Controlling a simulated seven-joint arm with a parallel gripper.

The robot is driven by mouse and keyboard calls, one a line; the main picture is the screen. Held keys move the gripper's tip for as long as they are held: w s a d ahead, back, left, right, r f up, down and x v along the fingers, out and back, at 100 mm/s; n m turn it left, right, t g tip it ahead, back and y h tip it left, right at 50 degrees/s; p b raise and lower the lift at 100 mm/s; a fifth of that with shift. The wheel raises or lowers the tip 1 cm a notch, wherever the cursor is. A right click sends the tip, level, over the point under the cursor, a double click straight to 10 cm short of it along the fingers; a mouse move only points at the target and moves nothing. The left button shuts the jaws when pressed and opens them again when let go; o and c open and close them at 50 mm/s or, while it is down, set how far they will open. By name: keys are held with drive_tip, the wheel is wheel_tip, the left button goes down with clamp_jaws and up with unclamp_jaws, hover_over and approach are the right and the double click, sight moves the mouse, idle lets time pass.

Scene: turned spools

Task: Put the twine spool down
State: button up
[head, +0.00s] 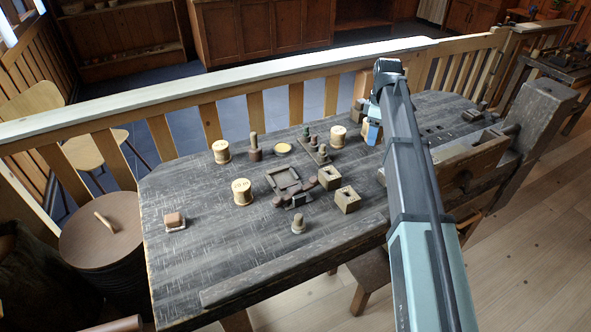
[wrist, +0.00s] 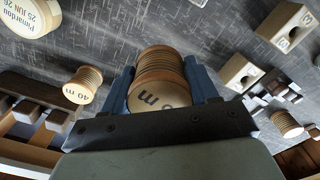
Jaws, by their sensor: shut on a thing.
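My gripper (wrist: 163,76) is shut on a ribbed tan-brown spool (wrist: 158,92), one blue finger on each side of it. I take this as the twine spool; its pale end face carries a partly covered label ending in "m". In the head view my gripper (head: 372,131) is over the back right part of the dark workbench (head: 205,245).
Other spools stand on the bench: one at the back left (head: 221,151), one in the middle (head: 242,191), one just left of my gripper (head: 338,134). Pegs, a dark tray (head: 284,179) and two holed blocks (head: 347,200) fill the centre. The front left is mostly clear.

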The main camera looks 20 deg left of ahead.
drive_tip(key=s+a+n, duration=0.1)
drive_tip(key=s+a, duration=0.2)
drive_tip(key=a, duration=0.4)
drive_tip(key=s+a+n, duration=0.1)
drive_tip(key=s+a, duration=0.1)
drive_tip(key=a, duration=0.5)
hover_over(199, 195)
drive_tip(key=shift+n, duration=0.3)
drive_tip(key=shift+f, duration=4.85)
drive_tip(key=shift+f, duration=0.15)
drive_tip(key=o, duration=1.1)
